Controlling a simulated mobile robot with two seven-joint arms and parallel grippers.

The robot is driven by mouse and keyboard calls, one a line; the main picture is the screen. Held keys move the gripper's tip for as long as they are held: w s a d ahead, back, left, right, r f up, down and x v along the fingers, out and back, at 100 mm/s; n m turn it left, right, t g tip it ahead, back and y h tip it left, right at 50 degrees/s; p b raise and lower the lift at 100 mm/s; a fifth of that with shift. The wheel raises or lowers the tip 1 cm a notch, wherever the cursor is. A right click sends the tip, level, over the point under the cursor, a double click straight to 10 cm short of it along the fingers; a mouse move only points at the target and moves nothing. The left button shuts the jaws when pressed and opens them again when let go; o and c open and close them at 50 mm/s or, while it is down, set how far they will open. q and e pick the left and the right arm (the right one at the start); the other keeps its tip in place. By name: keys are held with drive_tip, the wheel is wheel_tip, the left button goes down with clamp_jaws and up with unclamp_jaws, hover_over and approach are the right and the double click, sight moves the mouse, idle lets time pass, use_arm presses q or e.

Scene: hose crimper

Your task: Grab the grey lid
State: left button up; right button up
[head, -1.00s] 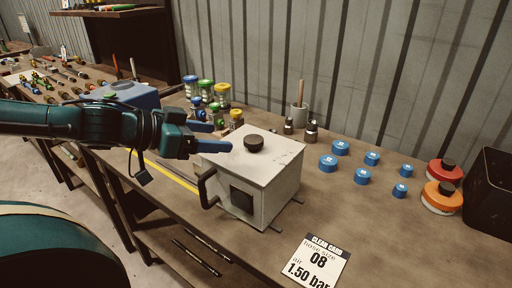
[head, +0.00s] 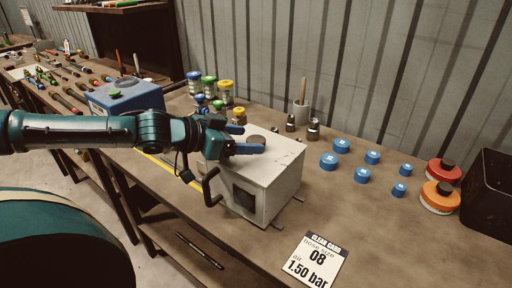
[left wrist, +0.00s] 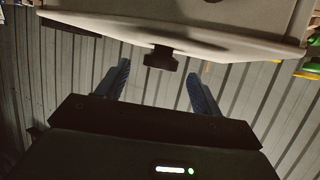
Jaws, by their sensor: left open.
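The grey lid (head: 277,153) is the flat top of a pale grey box on the bench, with a round dark knob (head: 257,140) on it. In the left wrist view the picture is upside down: the lid (left wrist: 215,38) crosses the top and the knob (left wrist: 160,58) hangs below it. My left gripper (head: 254,138) is open, with its blue fingers at lid height on either side of the knob. In the left wrist view the knob shows between the fingertips (left wrist: 159,68), with gaps on both sides. I cannot tell whether either finger touches it. My right gripper is not in view.
The box has a dark front window and a black handle (head: 211,187) at front left. Several blue caps (head: 329,162), a red and an orange container (head: 440,197) and a black bin (head: 490,195) stand to the right. A blue box (head: 125,97) and several jars stand behind left.

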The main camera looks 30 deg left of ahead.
use_arm(q)
drive_tip(key=shift+w, duration=0.5)
drive_tip(key=shift+w+d+f, duration=0.4)
drive_tip(key=shift+d, duration=0.05)
drive_tip(key=c, duration=1.2)
